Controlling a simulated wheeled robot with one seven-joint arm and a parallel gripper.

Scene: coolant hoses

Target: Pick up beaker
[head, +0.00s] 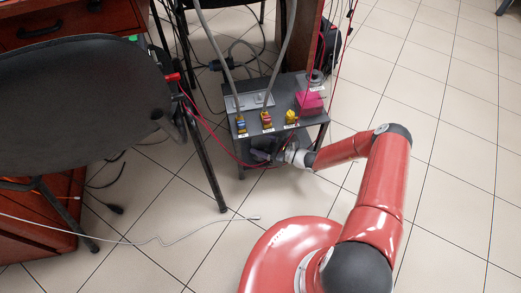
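A small grey stand (243,127) holds several items on its top. A small greyish round vessel (316,77) stands at its back right corner, behind a pink block (309,102); it may be the beaker, but it is too small to be sure. My red arm reaches in from the lower right. My gripper (262,155) is at the front of the stand, below the level of its top and apart from the round vessel. Its fingers are dark and tiny here, so I cannot tell whether they are open or hold anything.
On the stand are blue (240,123), red (266,119) and yellow (291,117) connectors, with grey hoses rising from the first two. Red cables hang around the stand. A black chair (80,95) is at the left. The tiled floor (440,120) at right is clear.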

